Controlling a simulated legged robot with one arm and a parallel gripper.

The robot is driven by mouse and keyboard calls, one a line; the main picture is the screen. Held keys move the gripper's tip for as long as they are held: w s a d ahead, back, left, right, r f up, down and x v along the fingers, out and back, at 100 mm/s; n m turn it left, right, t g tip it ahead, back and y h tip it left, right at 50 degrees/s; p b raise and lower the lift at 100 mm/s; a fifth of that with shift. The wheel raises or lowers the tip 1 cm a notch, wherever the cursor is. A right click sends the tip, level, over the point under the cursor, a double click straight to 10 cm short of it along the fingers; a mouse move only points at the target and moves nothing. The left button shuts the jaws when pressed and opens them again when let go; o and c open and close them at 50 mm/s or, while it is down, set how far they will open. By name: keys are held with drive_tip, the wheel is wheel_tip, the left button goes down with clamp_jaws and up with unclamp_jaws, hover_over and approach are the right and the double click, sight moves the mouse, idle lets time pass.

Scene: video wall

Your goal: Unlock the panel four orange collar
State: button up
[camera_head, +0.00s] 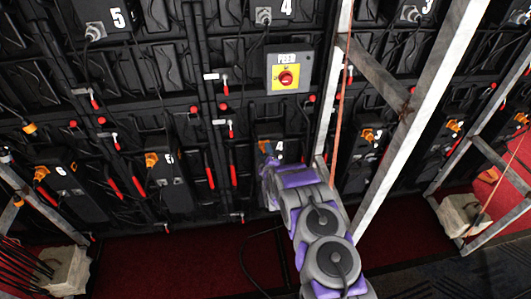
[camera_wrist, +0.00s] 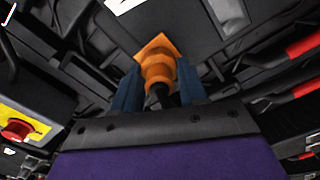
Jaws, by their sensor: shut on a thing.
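The orange collar (camera_wrist: 158,62) sits on the black panel, with a square orange base and a black cable end below it in the wrist view. My gripper (camera_wrist: 160,82) has its two dark blue fingers on either side of the collar, shut on it. In the head view my gripper (camera_head: 266,150) is at the lower panel marked 4 (camera_head: 279,146), and it hides most of the collar there.
A grey and yellow box with a red button (camera_head: 286,78) is above my gripper. A slanted metal truss (camera_head: 408,115) stands close to the right of my arm. Red-handled levers (camera_head: 209,170) hang to the left. Red carpet (camera_head: 190,265) covers the floor below.

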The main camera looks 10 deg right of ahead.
drive_tip(key=shift+a, duration=0.15)
drive_tip(key=o, duration=1.1)
drive_tip(key=shift+c, duration=0.2)
drive_tip(key=s+p, duration=0.3)
drive_tip(key=s, duration=1.4)
drive_tip(key=shift+s+p, duration=0.15)
drive_tip(key=shift+p, duration=0.15)
